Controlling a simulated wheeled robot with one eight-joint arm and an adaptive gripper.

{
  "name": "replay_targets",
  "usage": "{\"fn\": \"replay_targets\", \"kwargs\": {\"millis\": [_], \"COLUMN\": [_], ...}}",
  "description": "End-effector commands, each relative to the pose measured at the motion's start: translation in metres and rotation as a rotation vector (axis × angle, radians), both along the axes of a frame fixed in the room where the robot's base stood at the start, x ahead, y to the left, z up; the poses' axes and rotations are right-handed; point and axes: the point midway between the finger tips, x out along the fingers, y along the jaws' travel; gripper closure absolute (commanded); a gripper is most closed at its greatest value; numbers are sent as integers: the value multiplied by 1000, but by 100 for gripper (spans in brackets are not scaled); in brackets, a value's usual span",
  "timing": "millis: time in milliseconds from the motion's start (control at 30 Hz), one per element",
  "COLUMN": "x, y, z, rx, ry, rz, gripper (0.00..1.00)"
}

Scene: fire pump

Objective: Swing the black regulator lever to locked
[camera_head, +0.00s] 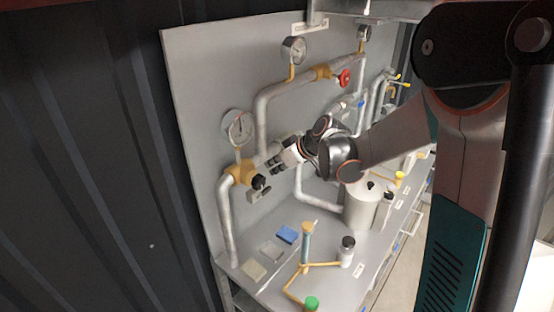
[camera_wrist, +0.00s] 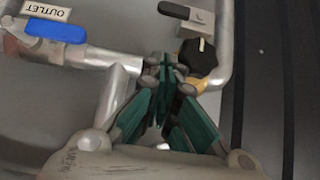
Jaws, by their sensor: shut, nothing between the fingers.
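A black lever (camera_wrist: 173,10) shows at the top edge of the wrist view, beside a light grey block (camera_wrist: 201,17). In the head view the small grey block (camera_head: 258,195) sits on the panel below the yellow regulator body (camera_head: 239,173); the lever is too small to make out there. A round black knob (camera_wrist: 198,58) with a white mark is on the regulator; it also shows in the head view (camera_head: 260,182). My gripper (camera_head: 274,166) is shut and empty, just right of the knob in the head view. In the wrist view its fingertips (camera_wrist: 165,66) lie left of the knob, apart from the lever.
Grey pipes (camera_head: 225,215) run close around my gripper. A blue handle (camera_wrist: 55,31) and an OUTLET label (camera_wrist: 46,10) are at left in the wrist view. A pressure gauge (camera_head: 239,128) is above the regulator. A grey cylinder (camera_head: 360,207) and small parts stand on the bench below.

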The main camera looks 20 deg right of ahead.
Motion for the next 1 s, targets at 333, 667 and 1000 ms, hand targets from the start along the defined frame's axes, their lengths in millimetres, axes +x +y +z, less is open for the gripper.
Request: {"fn": "replay_targets", "kwargs": {"millis": [333,667,1000], "x": [20,20,20], "y": [13,13,14], "z": [-47,-64,-64], "rx": [-1,0,4], "ry": [0,0,2], "rz": [-1,0,0], "gripper": [100,100,100]}}
